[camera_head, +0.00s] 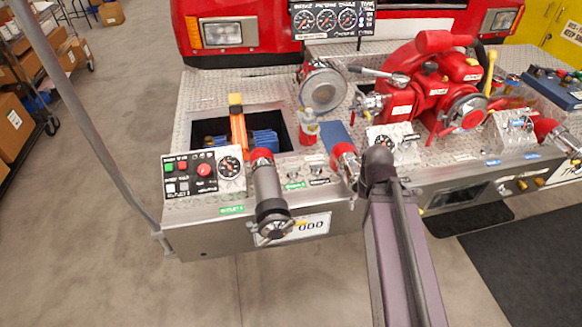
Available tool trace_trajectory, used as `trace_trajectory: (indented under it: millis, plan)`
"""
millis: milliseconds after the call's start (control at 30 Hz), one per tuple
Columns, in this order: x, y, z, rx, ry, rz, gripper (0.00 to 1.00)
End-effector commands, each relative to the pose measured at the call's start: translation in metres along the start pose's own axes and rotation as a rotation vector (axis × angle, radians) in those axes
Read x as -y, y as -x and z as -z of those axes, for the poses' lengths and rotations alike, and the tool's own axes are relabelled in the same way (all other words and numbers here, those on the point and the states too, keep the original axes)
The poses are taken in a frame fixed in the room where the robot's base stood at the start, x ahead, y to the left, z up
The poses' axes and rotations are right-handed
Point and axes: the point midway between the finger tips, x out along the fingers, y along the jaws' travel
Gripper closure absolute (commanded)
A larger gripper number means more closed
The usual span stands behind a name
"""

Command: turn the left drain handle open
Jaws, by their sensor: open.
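A grey pipe outlet (269,190) with a red collar and a dark round end sticks out over the front of the bumper. A green label (232,209) is on the bumper face to its left. To its right, small fittings (294,184) with green labels sit on the bumper edge. One may be the left drain handle, but they are too small to tell which, or how it is turned. My arm (405,250) rises from the bottom right of centre to a dark joint in front of the bumper. My gripper does not show.
A control panel (204,172) stands at the left of the bumper (300,215). A red outlet fitting (345,160) is left of my arm joint, with a gauge panel (393,142) behind it. A red pump (435,85) stands behind. A grey pole (88,115) rises at the left corner.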

Motion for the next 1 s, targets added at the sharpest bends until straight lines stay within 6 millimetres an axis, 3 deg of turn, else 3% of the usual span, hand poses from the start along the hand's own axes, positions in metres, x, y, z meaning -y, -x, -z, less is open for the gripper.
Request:
trace_trajectory:
  millis: [167,367,567,700,833,1000]
  plan:
    - [0.009,0.002,0.020,0.000,0.016,0.000,0.00]
    - [0.033,0.005,0.071,0.000,0.059,0.000,0.00]
    - [0.085,0.011,0.142,0.000,0.130,0.000,0.00]
    - [0.131,0.015,0.190,0.000,0.183,0.001,0.00]
    - [0.171,0.017,0.224,0.000,0.225,0.001,0.00]
    - [0.209,0.019,0.250,0.000,0.262,0.001,0.00]
